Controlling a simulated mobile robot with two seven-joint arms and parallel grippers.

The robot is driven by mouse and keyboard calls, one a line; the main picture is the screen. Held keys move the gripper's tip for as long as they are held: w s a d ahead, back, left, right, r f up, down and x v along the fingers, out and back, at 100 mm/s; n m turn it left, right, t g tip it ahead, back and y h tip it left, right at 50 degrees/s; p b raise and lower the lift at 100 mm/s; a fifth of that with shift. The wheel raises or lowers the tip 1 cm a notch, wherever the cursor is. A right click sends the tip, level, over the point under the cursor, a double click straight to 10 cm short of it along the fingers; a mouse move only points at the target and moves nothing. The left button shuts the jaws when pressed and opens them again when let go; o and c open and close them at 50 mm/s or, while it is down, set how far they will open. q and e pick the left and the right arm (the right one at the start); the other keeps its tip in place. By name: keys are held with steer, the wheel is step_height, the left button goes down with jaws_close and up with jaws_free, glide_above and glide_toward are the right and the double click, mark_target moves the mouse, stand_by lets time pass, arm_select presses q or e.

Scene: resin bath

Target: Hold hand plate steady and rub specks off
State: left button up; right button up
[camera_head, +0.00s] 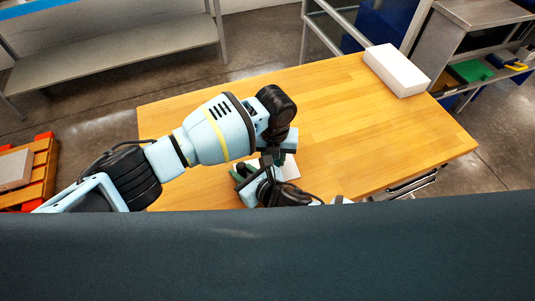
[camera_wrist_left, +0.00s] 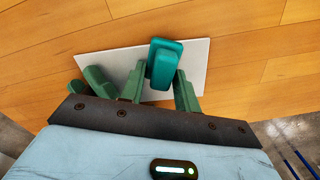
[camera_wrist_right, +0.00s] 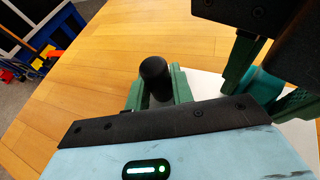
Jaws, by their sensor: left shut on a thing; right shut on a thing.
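The hand plate (camera_wrist_left: 200,55) is a thin white sheet on or just above the wooden table; it also shows in the right wrist view (camera_wrist_right: 205,84). My left gripper (camera_wrist_left: 160,75) is shut on a teal block (camera_wrist_left: 165,58), held over the plate. The block also shows in the right wrist view (camera_wrist_right: 258,84); I cannot tell whether it touches the plate. My right gripper (camera_wrist_right: 157,82) is shut on a black rounded handle (camera_wrist_right: 154,70) at the plate's side. Whether the handle joins the plate is hidden. I make out no specks. In the head view my arms cover most of the plate (camera_head: 291,170).
The wooden table (camera_head: 340,110) is mostly clear. A white box (camera_head: 396,70) lies at its far right corner. A metal shelf (camera_head: 120,50) stands behind on the left, and a steel rack (camera_head: 475,15) on the right. My two grippers are very close together.

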arm_select(q)
steer(key=shift+w+d, duration=0.25)
steer(key=shift+d, duration=0.85)
steer(key=a, duration=0.2)
steer(key=s+a, duration=0.1)
steer(key=a, duration=0.1)
steer(key=shift+f, duration=0.1)
steer(key=shift+r, duration=4.1)
arm_select(e)
steer(key=o, duration=0.9)
steer(key=shift+s+d, duration=0.1)
steer(key=v, duration=1.1)
steer(key=shift+s+d+r, duration=0.1)
steer(key=shift+s+d, duration=0.1)
steer(key=shift+s, duration=0.1)
